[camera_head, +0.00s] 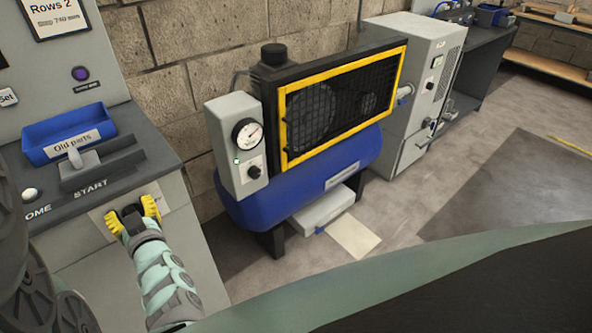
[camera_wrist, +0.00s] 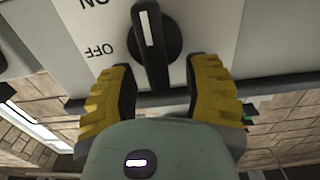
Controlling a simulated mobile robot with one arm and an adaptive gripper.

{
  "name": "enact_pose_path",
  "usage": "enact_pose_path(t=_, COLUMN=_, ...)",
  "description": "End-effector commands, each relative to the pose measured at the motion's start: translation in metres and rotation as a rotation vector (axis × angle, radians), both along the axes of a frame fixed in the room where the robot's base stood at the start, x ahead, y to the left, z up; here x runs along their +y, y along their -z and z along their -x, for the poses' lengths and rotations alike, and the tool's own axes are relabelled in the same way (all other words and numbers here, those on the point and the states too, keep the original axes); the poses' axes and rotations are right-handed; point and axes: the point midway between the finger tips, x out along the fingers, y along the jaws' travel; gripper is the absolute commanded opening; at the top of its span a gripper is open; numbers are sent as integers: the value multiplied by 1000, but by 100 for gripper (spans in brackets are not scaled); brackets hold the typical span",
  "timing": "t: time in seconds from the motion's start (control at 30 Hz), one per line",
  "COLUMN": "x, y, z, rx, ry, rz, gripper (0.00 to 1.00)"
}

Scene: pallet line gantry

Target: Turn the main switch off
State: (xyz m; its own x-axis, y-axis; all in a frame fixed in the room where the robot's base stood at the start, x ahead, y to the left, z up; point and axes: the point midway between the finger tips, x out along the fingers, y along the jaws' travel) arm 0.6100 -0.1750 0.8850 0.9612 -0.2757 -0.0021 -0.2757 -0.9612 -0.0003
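The main switch is a black rotary knob (camera_wrist: 152,45) with a white line on its handle, on a pale plate (camera_wrist: 210,30). Upside-down ON and OFF labels are to its left in the wrist view. The white line points toward the top of the picture, on the ON side, not toward OFF. My gripper (camera_wrist: 160,75) is open, one yellow finger on each side of the handle's lower end. I see no clear contact. In the head view, my gripper (camera_head: 133,210) is at the grey console's front plate and hides the knob.
On the console, a blue Old parts bin (camera_head: 70,138) and a grey handle (camera_head: 85,165) stand above my gripper. A blue compressor (camera_head: 300,190) with a gauge box (camera_head: 236,150) stands to the right.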

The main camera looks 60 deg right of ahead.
Motion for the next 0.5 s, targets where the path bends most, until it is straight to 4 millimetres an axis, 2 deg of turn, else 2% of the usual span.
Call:
enact_pose_path(t=0.07, x=-1, y=0, z=0, rx=-1, ry=3, rz=0, gripper=39)
enact_pose_path(t=0.43, x=-1, y=0, z=0, rx=-1, ry=2, rz=0, gripper=1)
enact_pose_path(t=0.5, x=-1, y=0, z=0, rx=-1, ry=2, rz=0, gripper=0)
